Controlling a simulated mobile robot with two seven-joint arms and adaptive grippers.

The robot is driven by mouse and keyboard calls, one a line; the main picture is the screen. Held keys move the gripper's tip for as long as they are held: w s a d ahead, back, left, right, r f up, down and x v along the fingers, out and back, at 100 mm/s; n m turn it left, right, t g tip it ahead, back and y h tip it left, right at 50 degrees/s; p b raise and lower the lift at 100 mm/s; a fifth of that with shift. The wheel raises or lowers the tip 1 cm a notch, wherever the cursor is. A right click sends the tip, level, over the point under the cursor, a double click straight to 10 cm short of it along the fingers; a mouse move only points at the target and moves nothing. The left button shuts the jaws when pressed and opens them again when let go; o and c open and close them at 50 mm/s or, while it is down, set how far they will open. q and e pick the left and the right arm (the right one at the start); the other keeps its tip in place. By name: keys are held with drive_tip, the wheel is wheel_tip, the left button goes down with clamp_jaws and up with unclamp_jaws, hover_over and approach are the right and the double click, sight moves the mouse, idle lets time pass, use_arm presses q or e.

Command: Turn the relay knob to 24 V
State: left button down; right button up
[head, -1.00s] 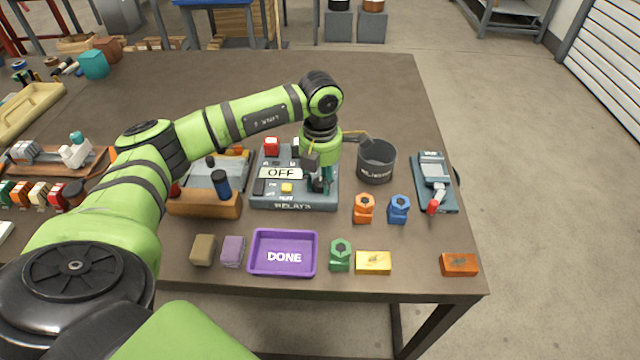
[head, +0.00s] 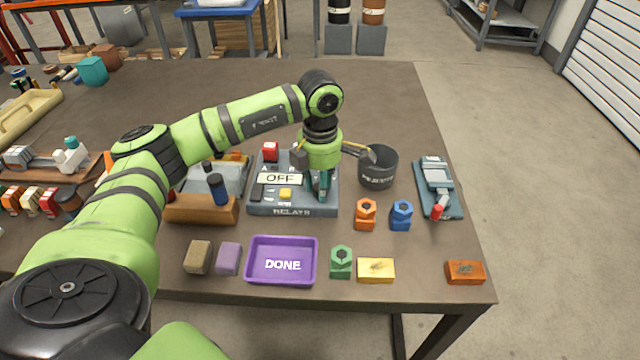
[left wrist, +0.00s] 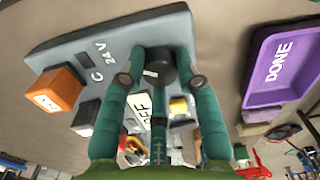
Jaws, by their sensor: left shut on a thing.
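In the left wrist view the teal fingers of the left gripper (left wrist: 160,82) are closed around the round black relay knob (left wrist: 162,64). A short white mark shows on the knob's left part; exactly which position it points at I cannot tell. The printed 24 V label (left wrist: 104,52) lies left of the knob in that view. In the head view the knob is hidden by the gripper. My right gripper is not in view.
An OFF plate (head: 280,179), a red switch (head: 270,151) and a yellow button (head: 285,194) are on the panel close to the fingers. A dark bin (head: 378,168) stands just right. The purple DONE tray (head: 281,260) lies in front.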

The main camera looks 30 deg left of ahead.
use_arm(q)
drive_tip(key=c, duration=0.9)
unclamp_jaws()
drive_tip(key=shift+r, duration=0.25)
wheel_tip(320, 180, up, 12)
drive_tip(key=shift+f, duration=0.25)
